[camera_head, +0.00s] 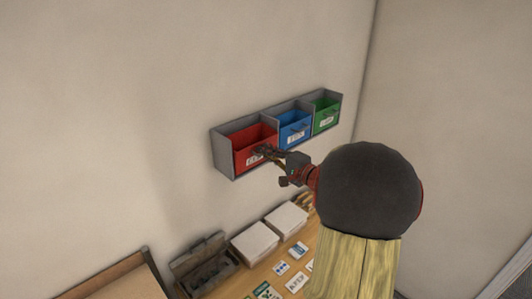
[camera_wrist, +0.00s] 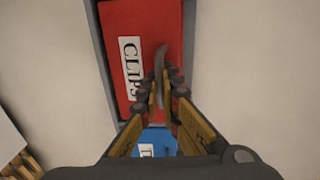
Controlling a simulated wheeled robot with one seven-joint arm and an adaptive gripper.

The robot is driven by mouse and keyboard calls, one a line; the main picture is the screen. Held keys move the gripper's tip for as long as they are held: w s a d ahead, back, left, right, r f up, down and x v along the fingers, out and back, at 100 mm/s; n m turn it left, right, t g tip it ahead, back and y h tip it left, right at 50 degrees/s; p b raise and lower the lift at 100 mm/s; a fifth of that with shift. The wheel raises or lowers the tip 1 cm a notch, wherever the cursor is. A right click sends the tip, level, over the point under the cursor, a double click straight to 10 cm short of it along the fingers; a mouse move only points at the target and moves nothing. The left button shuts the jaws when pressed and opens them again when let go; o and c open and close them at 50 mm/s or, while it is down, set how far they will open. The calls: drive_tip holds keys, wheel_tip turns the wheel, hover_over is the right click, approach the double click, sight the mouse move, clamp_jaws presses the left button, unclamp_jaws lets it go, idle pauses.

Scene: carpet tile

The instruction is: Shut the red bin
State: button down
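The red bin (camera_head: 252,150), labelled CLIPS in the wrist view (camera_wrist: 150,30), is the left bin of a grey wall rack (camera_head: 222,152). Its top is open to view, but I cannot tell exactly how far it stands out. My gripper (camera_head: 266,151) is at its front face. In the wrist view the narrowed fingertips (camera_wrist: 163,88) lie close on both sides of its curved grey handle (camera_wrist: 161,62) and look shut on it. The fingers hide part of the handle and of the front.
A blue bin (camera_head: 294,130) and a green bin (camera_head: 326,115) sit to the right in the same rack. Below, a wooden table (camera_head: 238,287) carries white stacks (camera_head: 255,243), cards and a dark grey box (camera_head: 203,264). The wall left of the rack is bare.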

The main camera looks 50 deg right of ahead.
drive_tip(key=shift+w, duration=0.1)
drive_tip(key=shift+w+d+r+g+b, duration=0.1)
drive_tip(key=shift+w+r+g+b, duration=0.35)
drive_tip(key=shift+g, duration=0.45)
drive_tip(key=shift+w+f, duration=0.1)
drive_tip(key=c, duration=2.3)
unclamp_jaws()
drive_tip(key=v, duration=1.2)
